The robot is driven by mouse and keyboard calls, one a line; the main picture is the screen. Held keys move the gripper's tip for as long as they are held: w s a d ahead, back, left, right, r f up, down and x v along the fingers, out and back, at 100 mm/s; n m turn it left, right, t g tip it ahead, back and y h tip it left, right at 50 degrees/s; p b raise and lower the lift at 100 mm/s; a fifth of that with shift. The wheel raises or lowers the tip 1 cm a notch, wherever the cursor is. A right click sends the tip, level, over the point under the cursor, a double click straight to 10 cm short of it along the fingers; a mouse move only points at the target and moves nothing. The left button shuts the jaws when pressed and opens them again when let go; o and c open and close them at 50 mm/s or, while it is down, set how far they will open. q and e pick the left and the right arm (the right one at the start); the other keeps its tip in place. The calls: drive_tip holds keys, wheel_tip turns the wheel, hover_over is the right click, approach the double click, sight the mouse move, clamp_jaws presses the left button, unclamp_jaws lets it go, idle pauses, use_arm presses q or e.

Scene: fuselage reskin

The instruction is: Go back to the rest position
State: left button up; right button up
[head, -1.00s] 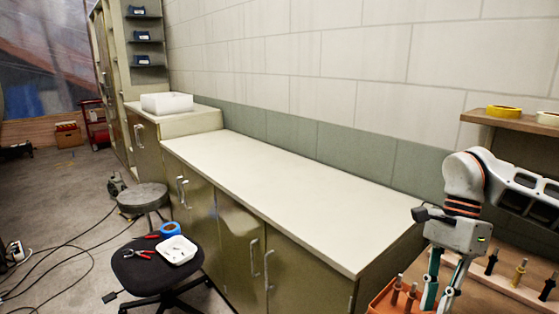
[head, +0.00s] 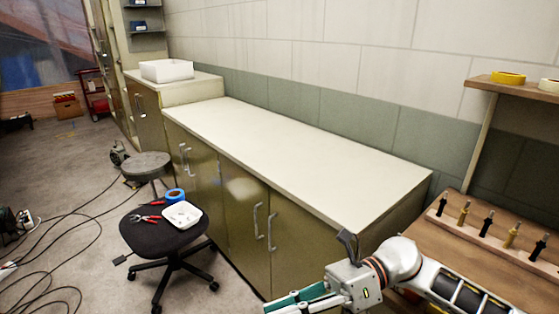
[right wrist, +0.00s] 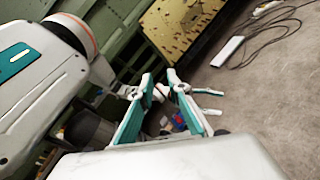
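In the head view my right gripper (head: 290,302) is low at the bottom edge, left of its arm, in front of the cabinet doors. Its fingers point left and are partly cut off by the frame. In the right wrist view the right gripper (right wrist: 160,77) shows two teal and white fingers apart with nothing held between them. Beyond them, small white and teal fingers, apparently my left gripper (right wrist: 208,101), show beside the tips; their opening is unclear. The left gripper is out of the head view.
A long bare counter (head: 290,150) runs along the wall. A wooden bench (head: 455,240) with a rack of several tools stands right. A black stool (head: 165,232) holds a white tray (head: 182,214), blue tape and pliers. Cables (head: 60,250) lie on the floor left.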

drive_tip(key=w+a+r+m+t+y, duration=0.1)
drive_tip(key=w+m+t+y, duration=0.45)
drive_tip(key=m+t, duration=0.85)
drive_tip(key=w+d+f+m+t+h, duration=0.2)
drive_tip(key=d+f+m+t+h, duration=0.3)
drive_tip(key=m, duration=0.6)
drive_tip(key=w+d+f+m+t+h, duration=0.2)
drive_tip(key=d+f+m+t+h, duration=0.15)
drive_tip(key=f+m+h, duration=0.4)
drive_tip(key=s+d+f+m+g+h, duration=0.3)
drive_tip(key=s+d+f+m, duration=0.3)
drive_tip(key=f, duration=0.5)
drive_tip(key=s+d+f+m+g+h, duration=0.3)
drive_tip(key=s+d+f+m, duration=0.3)
drive_tip(key=f, duration=0.5)
drive_tip(key=s+m, duration=0.2)
drive_tip(key=s, duration=0.1)
drive_tip(key=shift+m, duration=0.35)
drive_tip(key=shift+d+g, duration=0.1)
drive_tip(key=shift+g, duration=0.15)
